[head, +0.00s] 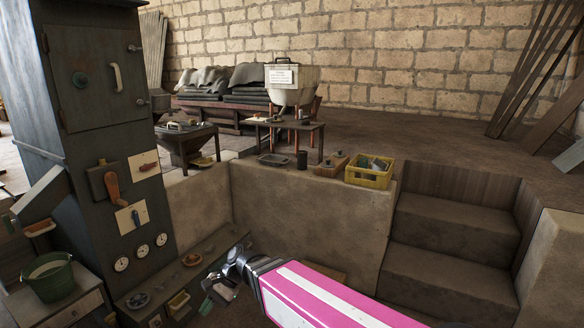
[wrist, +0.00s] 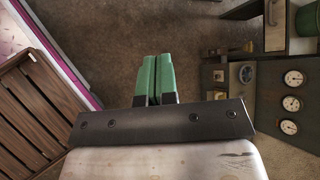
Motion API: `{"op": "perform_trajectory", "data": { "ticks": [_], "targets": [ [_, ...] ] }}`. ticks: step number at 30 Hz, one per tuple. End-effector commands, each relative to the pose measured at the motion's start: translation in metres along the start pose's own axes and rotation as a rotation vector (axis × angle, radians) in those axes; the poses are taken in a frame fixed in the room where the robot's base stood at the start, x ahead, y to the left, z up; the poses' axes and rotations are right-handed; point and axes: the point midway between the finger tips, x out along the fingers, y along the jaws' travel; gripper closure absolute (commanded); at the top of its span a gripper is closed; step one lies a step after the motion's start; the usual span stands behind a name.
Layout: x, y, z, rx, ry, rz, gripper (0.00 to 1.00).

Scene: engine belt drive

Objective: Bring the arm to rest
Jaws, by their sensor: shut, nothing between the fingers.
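My arm shows in the head view as a pink and white link (head: 312,297) reaching in from the bottom right. My gripper is at its far end, in front of the low plastered wall. In the wrist view my gripper (wrist: 154,62) shows two green fingers side by side, pressed together with nothing between them. The fingers point over bare dark floor and touch nothing that I can see.
A tall dark cabinet (head: 96,95) with levers and gauges stands at left. A green bucket (head: 48,282) is beside it. A yellow crate (head: 369,176) sits on the raised ledge; steps (head: 440,250) are at right. A slatted wooden thing (wrist: 38,110) is left in the wrist view.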

Motion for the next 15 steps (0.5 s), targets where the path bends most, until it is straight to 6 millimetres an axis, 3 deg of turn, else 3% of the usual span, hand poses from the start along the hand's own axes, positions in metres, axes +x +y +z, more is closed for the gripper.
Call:
{"op": "perform_trajectory", "data": {
  "ticks": [6,15],
  "targets": [
    [-0.058,0.052,-0.064,-0.067,0.183,0.047,1.00],
    [-0.138,0.138,-0.131,-0.146,0.395,0.174,1.00]
  ]
}}
